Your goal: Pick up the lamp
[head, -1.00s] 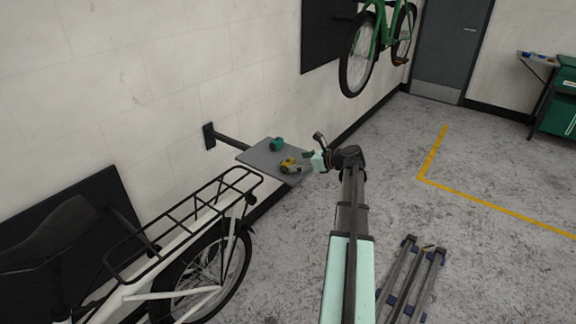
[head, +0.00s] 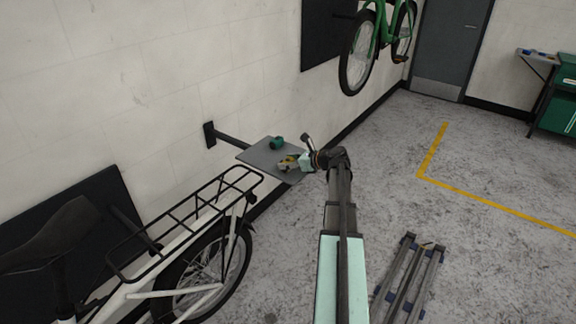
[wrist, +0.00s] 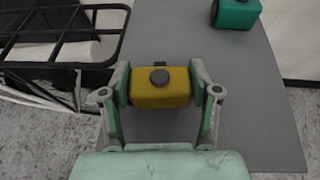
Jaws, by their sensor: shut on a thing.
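The yellow lamp (wrist: 160,96), a boxy body with a dark round knob, is between the two fingers of my gripper (wrist: 160,92) in the wrist view. The fingers touch its left and right sides, so my gripper is shut on it. In the head view the lamp (head: 287,162) shows over the front part of the small grey shelf (head: 262,157), partly hidden by my gripper (head: 292,162). I cannot tell whether it still touches the shelf. A green lamp-like object (head: 277,143) stands farther back on the shelf and also shows in the wrist view (wrist: 236,13).
A white bike with a black rear rack (head: 185,212) stands left of the shelf. The wall (head: 120,80) is behind. A green bike (head: 375,45) hangs farther back. The floor (head: 400,150) to the right is mostly clear.

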